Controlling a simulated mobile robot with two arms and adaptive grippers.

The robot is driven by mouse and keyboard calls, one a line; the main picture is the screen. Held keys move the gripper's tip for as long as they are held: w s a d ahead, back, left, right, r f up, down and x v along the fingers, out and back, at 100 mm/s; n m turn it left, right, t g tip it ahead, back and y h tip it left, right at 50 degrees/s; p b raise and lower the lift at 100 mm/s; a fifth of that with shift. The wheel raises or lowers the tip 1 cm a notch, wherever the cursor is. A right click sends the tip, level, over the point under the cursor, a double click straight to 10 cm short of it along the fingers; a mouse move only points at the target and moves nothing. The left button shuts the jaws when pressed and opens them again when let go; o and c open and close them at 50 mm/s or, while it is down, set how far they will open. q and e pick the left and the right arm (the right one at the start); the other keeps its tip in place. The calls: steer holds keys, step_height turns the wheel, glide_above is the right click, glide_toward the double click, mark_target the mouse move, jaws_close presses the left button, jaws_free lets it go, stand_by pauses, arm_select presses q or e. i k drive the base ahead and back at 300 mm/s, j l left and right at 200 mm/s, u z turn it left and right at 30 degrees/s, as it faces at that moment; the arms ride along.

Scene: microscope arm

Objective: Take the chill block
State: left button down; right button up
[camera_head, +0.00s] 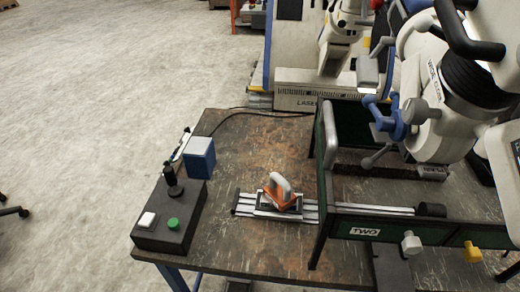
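No label marks the chill block, so I cannot tell for sure which thing it is. A blue box-shaped block (199,157) with a paler top stands upright on the worn table (235,235), behind the black control box. An orange piece with a grey arched handle (281,191) sits on a metal slide rail (245,206) near the middle of the table. Neither of my grippers can be made out in the head view.
A black control box (168,222) with a green button, a white button and a black stick stands at the table's left front corner. A dark green frame marked TWO (365,231) and a large white microscope arm (440,125) fill the right side. Floor at left is mostly clear.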

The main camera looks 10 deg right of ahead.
mark_target(278, 191)
steer(key=z, duration=0.55)
steer(key=j+z, duration=0.1)
steer(key=k+j+z, duration=0.25)
steer(key=k+j, duration=0.35)
steer(key=k+j+z, duration=0.25)
steer(key=k+j, duration=0.2)
steer(key=k, duration=0.25)
